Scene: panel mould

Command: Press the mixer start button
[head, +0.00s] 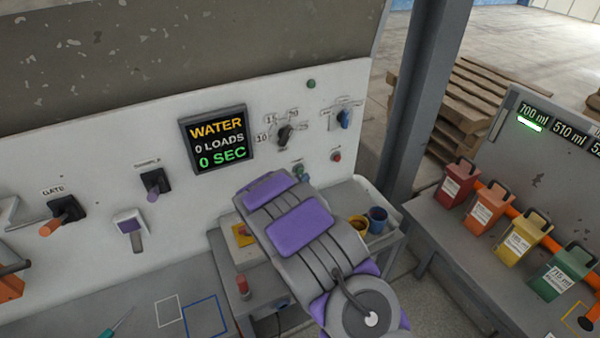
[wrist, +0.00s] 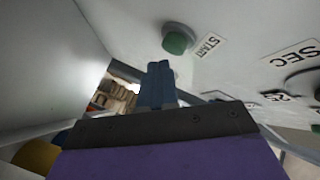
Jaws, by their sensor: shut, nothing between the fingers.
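The green start button (wrist: 178,39), labelled START, is on the white panel in the upper middle of the wrist view. In the head view a green button (head: 298,169) shows just past the end of my arm, partly hidden. My gripper (wrist: 158,70) is shut and empty, its dark blue fingers pointing up in the wrist view. The fingertips appear just below and left of the button, and a gap seems to show between them. In the head view my purple and grey arm hides most of the gripper.
The display (head: 217,138) reads WATER, 0 LOADS, 0 SEC. A black knob (head: 285,135), a blue switch (head: 345,117) and a red button (head: 336,156) are nearby on the panel. A grey post (head: 425,100) stands right. Coloured containers (head: 485,210) line the right bench.

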